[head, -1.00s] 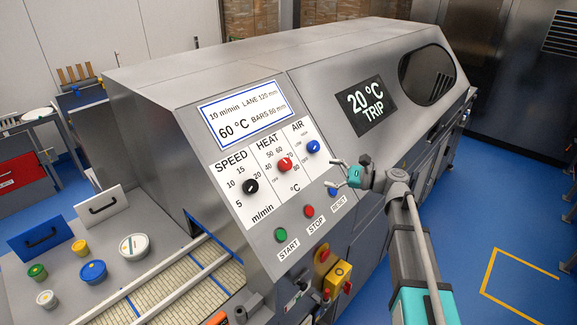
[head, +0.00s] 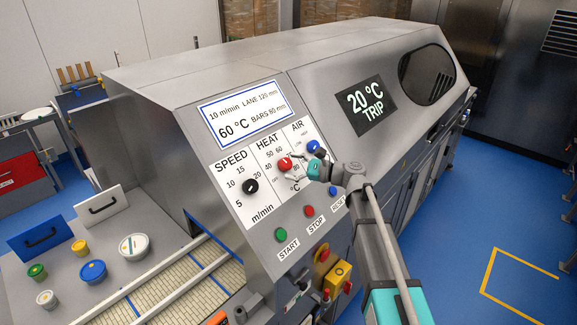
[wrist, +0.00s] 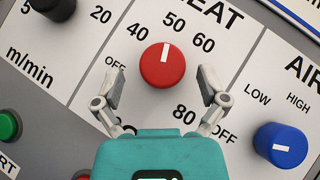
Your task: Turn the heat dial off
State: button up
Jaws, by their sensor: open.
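The heat dial (head: 284,164) is a round red knob on the sloped white control panel, under the word HEAT. In the wrist view, the red dial (wrist: 163,66) has a white mark pointing up, close to the 50. An OFF label (wrist: 115,62) lies to its left, near the 40. My gripper (wrist: 158,85) is open, with one finger on each side of the dial's lower half and a gap to it on both sides. In the head view, my gripper (head: 299,167) is at the dial's right. Whether the fingertips reach the dial's depth is unclear.
The black speed dial (head: 251,186) is left of the heat dial; the blue air dial (head: 313,146) is close on the right. Green start (head: 281,235) and red stop (head: 309,211) buttons sit below. The display (head: 370,105) reads 20 °C TRIP.

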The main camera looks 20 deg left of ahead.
jog(key=shift+a, duration=0.9)
